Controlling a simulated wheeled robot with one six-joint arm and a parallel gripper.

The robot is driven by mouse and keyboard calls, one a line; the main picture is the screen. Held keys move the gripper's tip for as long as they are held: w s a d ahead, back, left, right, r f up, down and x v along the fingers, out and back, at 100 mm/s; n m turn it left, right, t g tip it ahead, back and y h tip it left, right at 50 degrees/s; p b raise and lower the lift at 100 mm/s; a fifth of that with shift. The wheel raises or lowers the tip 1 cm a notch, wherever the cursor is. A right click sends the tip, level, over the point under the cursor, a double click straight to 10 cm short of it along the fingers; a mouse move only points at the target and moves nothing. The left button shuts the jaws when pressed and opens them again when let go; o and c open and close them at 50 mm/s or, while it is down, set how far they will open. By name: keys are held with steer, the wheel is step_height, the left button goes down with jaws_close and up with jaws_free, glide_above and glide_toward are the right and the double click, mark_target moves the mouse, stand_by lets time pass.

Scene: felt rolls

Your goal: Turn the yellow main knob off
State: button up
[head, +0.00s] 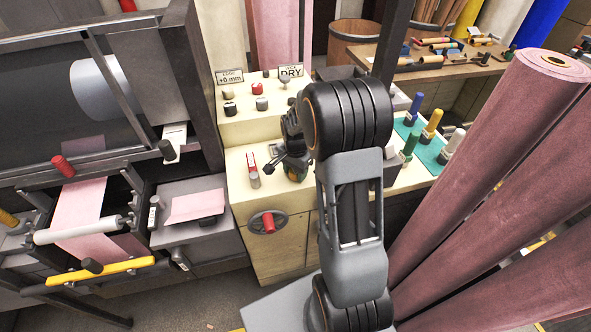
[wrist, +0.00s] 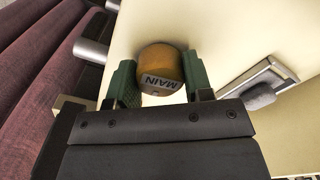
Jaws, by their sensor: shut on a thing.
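The yellow main knob (wrist: 160,60) shows in the wrist view, with a pale plate marked MAIN on its near face. It sits against the cream panel (wrist: 225,40). My gripper (wrist: 156,88) has its green-padded fingers on both sides of the knob, shut on it. In the head view my gripper (head: 295,170) is at the cream cabinet's (head: 240,208) lower front panel, and the knob is hidden behind it. The pointer setting of the knob cannot be told.
A red switch (head: 251,162) and a grey knob (head: 255,180) are left of my gripper. Several small knobs line the upper panel. Pink felt rolls (head: 500,150) stand at right.

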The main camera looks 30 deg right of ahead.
steer(key=n, duration=0.7)
steer(key=shift+n, duration=0.3)
steer(key=n, duration=0.4)
steer(key=shift+f+n, duration=0.1)
steer(key=shift+n, duration=0.2)
steer(key=n, duration=0.4)
steer(key=o, duration=0.9)
steer(key=shift+o, duration=0.2)
